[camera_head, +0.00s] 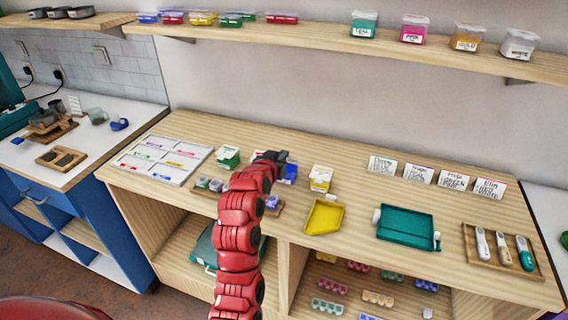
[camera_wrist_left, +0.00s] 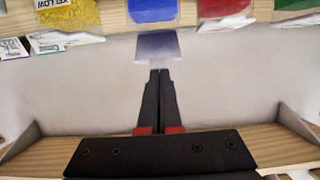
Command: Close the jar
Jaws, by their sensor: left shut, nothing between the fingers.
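A blue jar (camera_head: 289,173) stands at the back of the wooden table, partly hidden by my left gripper in the head view. In the left wrist view the blue jar (camera_wrist_left: 152,10) is at the top, with a translucent flap (camera_wrist_left: 158,47), apparently its lid, standing out from it towards my fingers. My left gripper (camera_head: 279,156) is shut and empty at the blue jar. In the left wrist view the tips of my left gripper (camera_wrist_left: 160,72) are at the flap's edge; I cannot tell whether they touch. My right gripper is not in view.
A yellow jar (camera_head: 320,178) and a green jar (camera_head: 228,156) stand either side. A yellow tray (camera_head: 324,216), a teal tray (camera_head: 407,228) and label cards (camera_head: 418,174) are to the right. A shelf (camera_head: 330,37) with several jars runs above.

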